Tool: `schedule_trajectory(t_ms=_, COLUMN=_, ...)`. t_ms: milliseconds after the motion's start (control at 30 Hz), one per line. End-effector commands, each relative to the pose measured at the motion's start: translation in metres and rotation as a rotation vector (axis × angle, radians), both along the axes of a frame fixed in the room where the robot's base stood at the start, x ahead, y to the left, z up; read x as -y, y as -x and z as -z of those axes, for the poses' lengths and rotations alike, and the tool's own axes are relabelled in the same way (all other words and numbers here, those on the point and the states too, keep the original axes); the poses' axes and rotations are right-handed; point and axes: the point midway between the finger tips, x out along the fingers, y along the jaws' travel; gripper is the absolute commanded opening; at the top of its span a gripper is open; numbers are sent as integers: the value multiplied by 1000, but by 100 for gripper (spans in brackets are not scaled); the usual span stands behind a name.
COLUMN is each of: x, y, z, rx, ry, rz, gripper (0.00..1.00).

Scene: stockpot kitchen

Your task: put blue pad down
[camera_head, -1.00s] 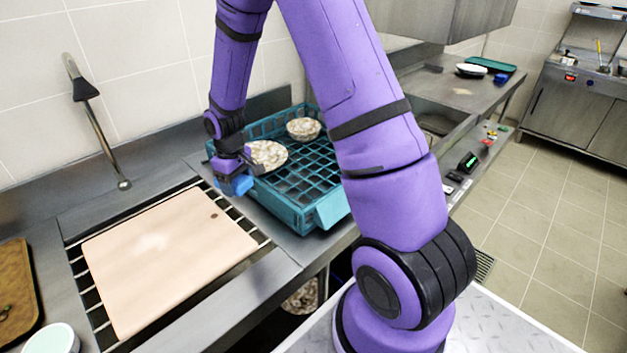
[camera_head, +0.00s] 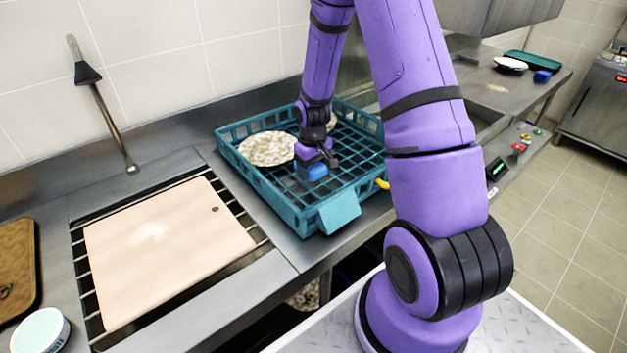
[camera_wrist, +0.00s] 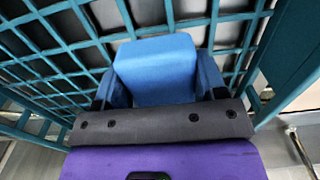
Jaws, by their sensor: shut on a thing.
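The blue pad (camera_head: 312,172) is held in my gripper (camera_head: 318,160), over the inside of the teal crate (camera_head: 268,205). In the wrist view the blue pad (camera_wrist: 155,68) sits between the jaws, with the crate's grid floor (camera_wrist: 60,65) behind it. My gripper is shut on the pad. I cannot tell whether the pad touches the crate floor or hangs just above it.
A speckled plate (camera_head: 266,148) lies in the crate, left of my gripper; a bowl behind my wrist is mostly hidden. A cutting board (camera_head: 165,250) lies over the sink rack. Grid floor to the right of the pad is free. Another blue item (camera_head: 542,76) sits on the far counter.

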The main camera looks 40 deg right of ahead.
Motion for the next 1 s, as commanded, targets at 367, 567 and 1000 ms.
schedule_trajectory(t_ms=367, x=0, y=0, z=35, rx=-2, ry=-1, rz=0, gripper=27)
schedule_trajectory(t_ms=567, x=0, y=-1, z=48, rx=1, ry=0, rz=-1, gripper=27)
schedule_trajectory(t_ms=1000, x=-1, y=0, z=51, rx=1, ry=0, rz=-1, gripper=83)
